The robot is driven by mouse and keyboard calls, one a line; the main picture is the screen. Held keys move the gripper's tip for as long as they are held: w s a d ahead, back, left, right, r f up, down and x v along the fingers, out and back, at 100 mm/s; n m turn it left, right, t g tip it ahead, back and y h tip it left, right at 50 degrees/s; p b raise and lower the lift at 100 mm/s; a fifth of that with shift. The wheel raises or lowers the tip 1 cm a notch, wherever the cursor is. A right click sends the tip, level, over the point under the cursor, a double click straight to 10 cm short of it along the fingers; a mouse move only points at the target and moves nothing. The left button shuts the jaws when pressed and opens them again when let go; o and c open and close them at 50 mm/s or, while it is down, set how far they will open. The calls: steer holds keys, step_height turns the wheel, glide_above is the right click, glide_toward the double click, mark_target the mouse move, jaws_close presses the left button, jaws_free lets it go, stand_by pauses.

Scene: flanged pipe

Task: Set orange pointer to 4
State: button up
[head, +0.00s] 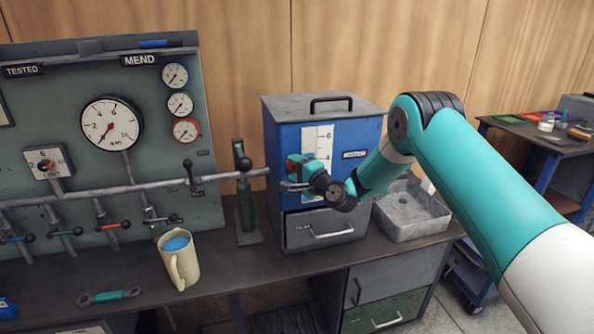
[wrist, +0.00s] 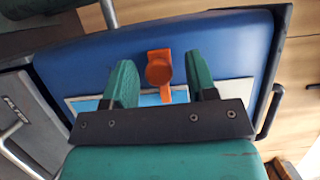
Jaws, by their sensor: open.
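The orange pointer (wrist: 159,72) has a round knob and a narrow tongue, and it sits on the front of the blue box (head: 288,140). In the wrist view it lies between the two green fingers of my gripper (wrist: 160,64), which is open, with a visible gap on each side. The white scale plate (head: 318,138) on the box shows a 6 above a 4 in the head view. My gripper (head: 300,168) is in front of the scale's lower part there and hides most of the pointer, so I cannot read its exact setting.
A grey drawer (head: 325,228) is under the blue box. A grey metal tray (head: 410,212) stands to its right. To the left are a gauge panel with pipes (head: 60,110), a cream mug (head: 182,270) and a teal wrench (head: 108,297) on the bench.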

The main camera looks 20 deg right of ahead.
steer(key=b+v, duration=1.1)
steer(key=v, duration=0.6)
steer(key=shift+s, duration=0.2)
steer(key=shift+d, duration=0.15)
steer(key=s+a+r+n+g+y+p, duration=0.2)
steer(key=s+a+r+n+g+y, duration=0.15)
steer(key=s+a+n+g, duration=0.3)
steer(key=s+a+r+n+g+y+p, duration=0.1)
steer(key=s+a+r+n+g+y, duration=0.2)
steer(key=s+a+n, duration=0.5)
steer(key=s+d+r+n+g+h+p, duration=0.1)
steer(key=s+n+g+h+p, duration=0.1)
steer(key=s, duration=0.7)
steer(key=s+d+r+n+g+h+p, duration=0.2)
steer(key=s+n+g+h, duration=0.2)
steer(key=s+h, duration=0.3)
steer(key=s+g, duration=0.1)
steer(key=s, duration=0.1)
steer(key=shift+s, duration=0.4)
